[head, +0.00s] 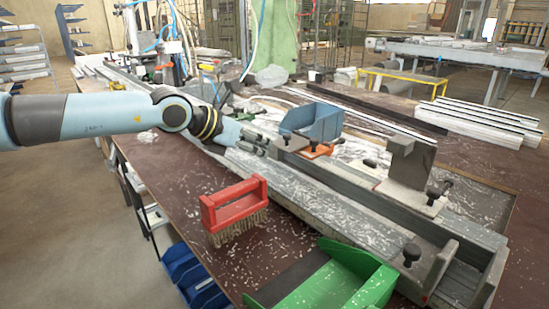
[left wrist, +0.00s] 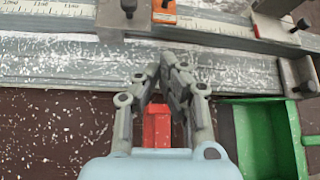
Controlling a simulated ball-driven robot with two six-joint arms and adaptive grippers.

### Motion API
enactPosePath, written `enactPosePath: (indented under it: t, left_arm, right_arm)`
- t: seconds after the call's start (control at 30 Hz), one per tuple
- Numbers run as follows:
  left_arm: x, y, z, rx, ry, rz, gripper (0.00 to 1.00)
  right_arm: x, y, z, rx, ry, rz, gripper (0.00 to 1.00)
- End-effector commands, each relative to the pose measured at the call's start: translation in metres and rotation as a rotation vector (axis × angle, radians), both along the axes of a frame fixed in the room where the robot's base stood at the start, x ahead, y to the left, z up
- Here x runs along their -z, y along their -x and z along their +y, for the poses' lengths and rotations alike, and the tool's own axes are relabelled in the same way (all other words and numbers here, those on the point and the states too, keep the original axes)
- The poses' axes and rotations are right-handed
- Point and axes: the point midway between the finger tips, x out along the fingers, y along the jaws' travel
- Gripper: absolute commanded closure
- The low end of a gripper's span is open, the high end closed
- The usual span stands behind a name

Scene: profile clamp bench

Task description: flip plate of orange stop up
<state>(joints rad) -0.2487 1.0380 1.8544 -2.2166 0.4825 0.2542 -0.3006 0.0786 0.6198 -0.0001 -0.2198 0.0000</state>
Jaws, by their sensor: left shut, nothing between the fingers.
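My left gripper (head: 262,147) is shut and empty, to the left of the stop in the head view. In the left wrist view its fingertips (left wrist: 165,68) come together below the stop, apart from it. My right gripper is not in view.
A red-handled brush (head: 234,205) stands on the bench in front of the rail; it shows below my fingers in the wrist view (left wrist: 157,128). A blue bin (head: 312,120) is behind the rail. A green bin (head: 335,280) is at the front. Metal shavings litter the bench.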

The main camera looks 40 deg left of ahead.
Motion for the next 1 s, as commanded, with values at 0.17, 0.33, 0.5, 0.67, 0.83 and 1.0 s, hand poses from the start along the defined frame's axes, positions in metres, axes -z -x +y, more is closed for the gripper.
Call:
enactPosePath:
  t: [0.17,0.33,0.5,0.67,0.83,1.0]
  left_arm:
    - [0.005,0.002,0.035,-0.02,-0.152,0.064,1.0]
    - [0.006,0.002,0.035,-0.021,-0.155,0.066,1.0]
    - [0.007,0.0,0.035,-0.021,-0.152,0.065,1.0]
    - [0.018,-0.012,0.034,-0.026,-0.146,0.06,1.0]
    - [0.036,-0.036,0.03,-0.025,-0.143,0.06,1.0]
    - [0.054,-0.059,0.028,-0.022,-0.143,0.062,1.0]
  right_arm:
    - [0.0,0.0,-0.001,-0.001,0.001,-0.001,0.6]
    - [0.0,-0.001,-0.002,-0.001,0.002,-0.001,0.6]
    - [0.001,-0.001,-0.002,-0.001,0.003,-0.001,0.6]
    - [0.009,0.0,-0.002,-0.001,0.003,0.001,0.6]
    - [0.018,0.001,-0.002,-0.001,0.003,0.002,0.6]
    - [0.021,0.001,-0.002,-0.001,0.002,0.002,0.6]
